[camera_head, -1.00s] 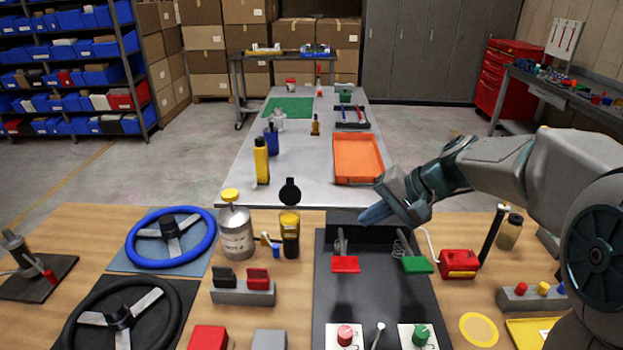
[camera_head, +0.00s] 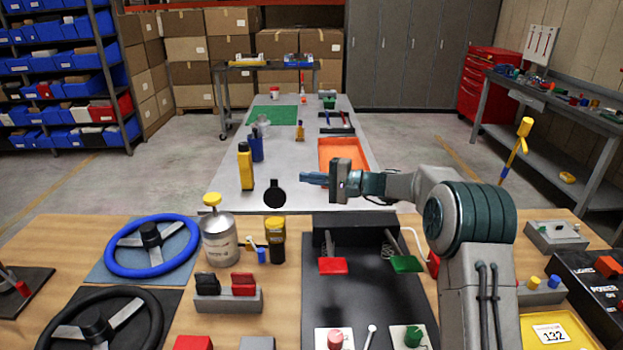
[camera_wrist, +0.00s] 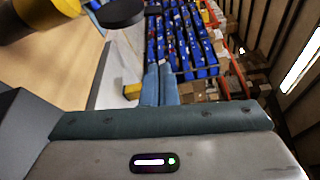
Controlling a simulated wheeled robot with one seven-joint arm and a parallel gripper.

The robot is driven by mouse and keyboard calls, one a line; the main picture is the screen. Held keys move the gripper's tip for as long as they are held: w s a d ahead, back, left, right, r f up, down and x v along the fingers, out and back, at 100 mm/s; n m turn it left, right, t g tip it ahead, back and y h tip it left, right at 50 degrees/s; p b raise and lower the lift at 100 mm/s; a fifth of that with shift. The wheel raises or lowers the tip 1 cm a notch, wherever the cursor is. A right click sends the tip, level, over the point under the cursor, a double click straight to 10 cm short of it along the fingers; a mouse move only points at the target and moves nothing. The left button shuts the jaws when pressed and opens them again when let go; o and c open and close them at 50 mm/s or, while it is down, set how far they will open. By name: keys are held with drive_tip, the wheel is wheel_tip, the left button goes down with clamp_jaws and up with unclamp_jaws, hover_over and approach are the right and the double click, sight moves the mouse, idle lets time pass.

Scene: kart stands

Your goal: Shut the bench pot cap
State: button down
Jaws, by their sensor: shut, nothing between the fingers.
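The bench pot (camera_head: 276,245) is a dark jar with a yellow collar on the wooden bench. Its round black cap (camera_head: 275,194) stands upright above the collar, so the pot is open. In the wrist view a dark disc that looks like the cap (camera_wrist: 122,12) is at the top edge, and a yellow and dark shape that looks like the pot (camera_wrist: 45,18) is at upper left. My gripper (camera_head: 304,178) is shut and empty. It points left, to the right of the cap and slightly higher in the picture, apparently apart from it. Its blue fingers (camera_wrist: 160,70) are together in the wrist view.
A silver can with a yellow top (camera_head: 219,240) stands left of the pot. A small yellow and blue item (camera_head: 259,252) lies between them. A blue steering wheel (camera_head: 150,245) is farther left. The black pedal board (camera_head: 370,280) lies to the right, below my arm.

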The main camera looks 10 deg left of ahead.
sight(275, 194)
drive_tip(key=s+a+p, duration=0.2)
drive_tip(key=s+a, duration=0.1)
drive_tip(key=a, duration=0.3)
drive_tip(key=shift+r, duration=0.15)
drive_tip(key=shift+s+f+b, duration=0.2)
drive_tip(key=shift+s+b, duration=0.1)
drive_tip(key=shift+b, duration=0.45)
